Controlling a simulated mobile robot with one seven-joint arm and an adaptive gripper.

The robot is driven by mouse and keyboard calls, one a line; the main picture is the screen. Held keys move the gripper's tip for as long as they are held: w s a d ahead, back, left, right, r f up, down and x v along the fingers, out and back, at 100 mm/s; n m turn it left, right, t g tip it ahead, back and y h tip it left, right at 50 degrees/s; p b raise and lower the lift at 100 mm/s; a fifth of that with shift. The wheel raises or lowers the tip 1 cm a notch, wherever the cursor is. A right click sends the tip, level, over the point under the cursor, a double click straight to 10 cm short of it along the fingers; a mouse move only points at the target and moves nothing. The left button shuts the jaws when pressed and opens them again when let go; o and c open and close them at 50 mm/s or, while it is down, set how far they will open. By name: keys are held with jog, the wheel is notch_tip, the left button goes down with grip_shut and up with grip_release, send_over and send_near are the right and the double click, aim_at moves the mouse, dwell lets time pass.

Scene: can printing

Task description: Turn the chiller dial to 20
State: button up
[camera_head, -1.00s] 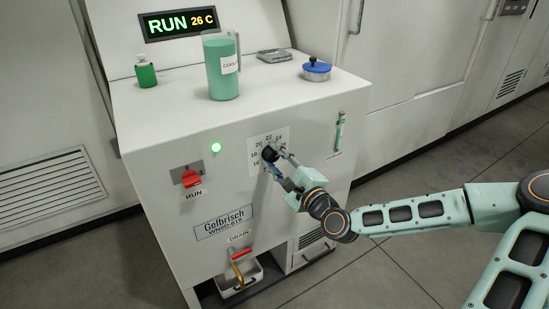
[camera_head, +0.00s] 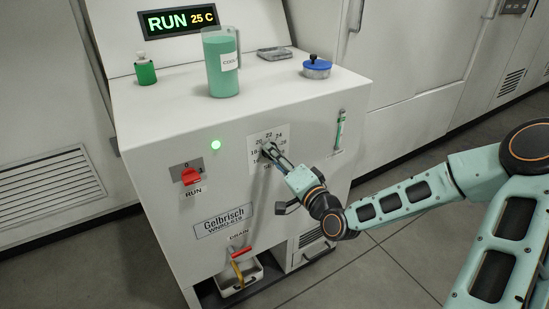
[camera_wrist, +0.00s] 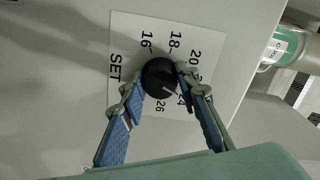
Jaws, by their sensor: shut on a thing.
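The chiller dial is a black round knob (camera_wrist: 158,76) on a white scale plate (camera_wrist: 140,40) marked SET, with 16, 18, 20, 24 and 26 readable in the wrist view. A finger partly covers the marks near 22. The knob's white pointer line faces the 24 to 26 side. My gripper (camera_wrist: 159,79) is shut on the knob, one blue-grey finger on each side. In the head view my gripper (camera_head: 272,153) is at the scale plate (camera_head: 268,133) on the machine's front and hides most of the knob. The display (camera_head: 180,21) reads RUN 25 C.
On the machine top stand a green jug (camera_head: 222,70), a small green bottle (camera_head: 145,70), a blue-lidded pot (camera_head: 317,67) and a flat grey item (camera_head: 274,54). A red RUN switch (camera_head: 190,176) and a red-handled drain valve (camera_head: 239,252) are on the front.

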jog(key=n+b, duration=0.6)
jog(key=n, duration=0.5)
jog(key=shift+w+d+f, duration=0.1)
jog(key=shift+d, duration=0.05)
jog(key=shift+n, duration=0.4)
jog(key=o, duration=1.2)
jog(key=shift+c, duration=0.2)
jog(key=v, duration=0.7)
jog(key=shift+s+d, duration=0.15)
jog(key=shift+s, duration=0.1)
